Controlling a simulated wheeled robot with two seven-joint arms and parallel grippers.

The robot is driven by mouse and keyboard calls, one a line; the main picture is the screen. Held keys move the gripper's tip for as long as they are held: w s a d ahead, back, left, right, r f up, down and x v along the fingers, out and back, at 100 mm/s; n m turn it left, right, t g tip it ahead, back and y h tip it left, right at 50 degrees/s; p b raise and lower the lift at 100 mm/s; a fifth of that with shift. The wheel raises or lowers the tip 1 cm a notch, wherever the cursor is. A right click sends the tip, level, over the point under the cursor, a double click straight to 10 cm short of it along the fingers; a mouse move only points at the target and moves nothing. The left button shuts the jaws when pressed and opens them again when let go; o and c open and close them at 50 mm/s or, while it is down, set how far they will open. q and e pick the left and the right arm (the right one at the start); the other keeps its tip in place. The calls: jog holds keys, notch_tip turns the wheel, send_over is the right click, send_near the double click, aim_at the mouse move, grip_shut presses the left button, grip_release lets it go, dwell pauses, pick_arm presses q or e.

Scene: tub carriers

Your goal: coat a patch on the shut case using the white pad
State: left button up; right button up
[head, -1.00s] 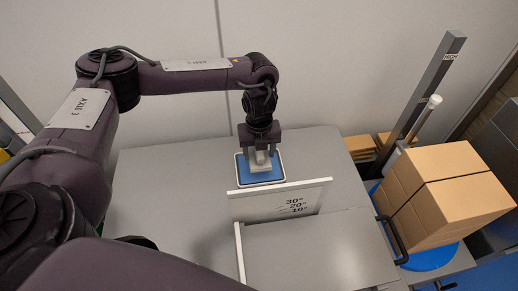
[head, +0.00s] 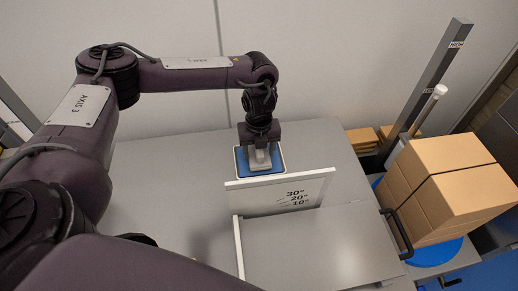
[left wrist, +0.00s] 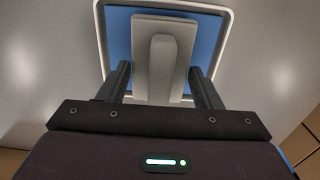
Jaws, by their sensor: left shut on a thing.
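My left gripper (head: 260,150) points down and is shut on the upright handle of the white pad (head: 260,161). In the left wrist view the pad (left wrist: 145,60) is a pale rectangular plate, with the fingers (left wrist: 163,85) on either side of its handle. The pad is over a blue tray (head: 241,163) with a pale rim, which also shows in the left wrist view (left wrist: 220,45). I cannot tell whether it touches the tray. I cannot clearly pick out the shut case; a flat grey slab (head: 320,248) lies at the front. My right gripper is out of view.
A white upright panel (head: 255,196) marked 30, 20 and 10 degrees stands between tray and slab. Cardboard boxes (head: 440,165) sit on a blue-topped carrier to the right, beside a tall grey post (head: 435,75). The grey table (head: 165,195) is bare left of the tray.

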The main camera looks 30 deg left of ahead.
pick_arm(q)
jog(key=shift+f, duration=0.5)
dwell(0.4)
dwell(0.8)
dwell(0.5)
jog(key=shift+r+p, duration=3.1)
jog(key=shift+r, duration=0.35)
